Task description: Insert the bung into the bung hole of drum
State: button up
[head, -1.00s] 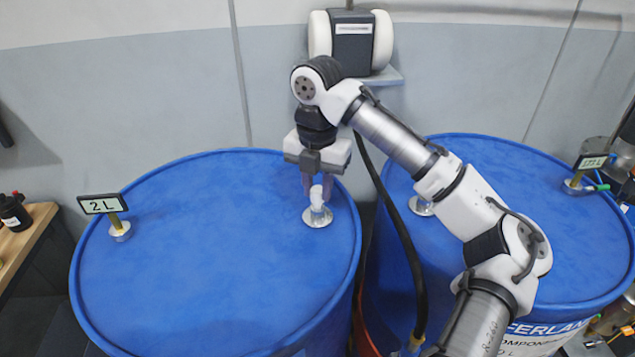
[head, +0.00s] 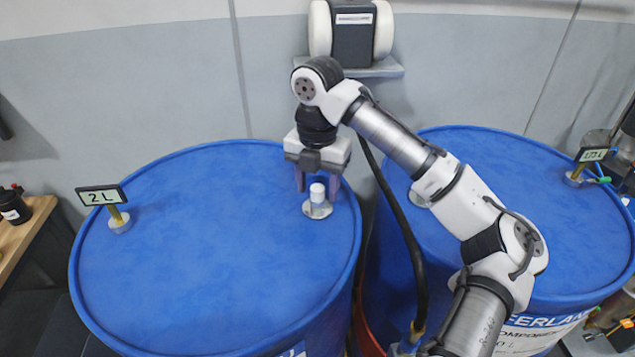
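The left blue drum (head: 200,270) has a round metal fitting (head: 319,211) near the right of its lid, at the bung hole. The small white bung (head: 317,192) stands upright at this fitting. How deep it sits cannot be seen. My gripper (head: 317,188) is above the fitting, pointing down. Its two fingers are apart on the left and right of the bung, with gaps visible, so it looks open.
A "2 L" display (head: 101,195) stands at the left of this lid. A second blue drum (head: 540,220) with another display (head: 592,154) is at the right. A black hose (head: 408,240) runs between the drums. A wall-mounted unit (head: 352,35) is behind my arm.

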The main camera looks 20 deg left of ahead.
aim_at(317, 188)
notch_tip(317, 188, up, 14)
jog(key=b, duration=0.1)
dwell(0.6)
jog(key=shift+f, duration=0.15)
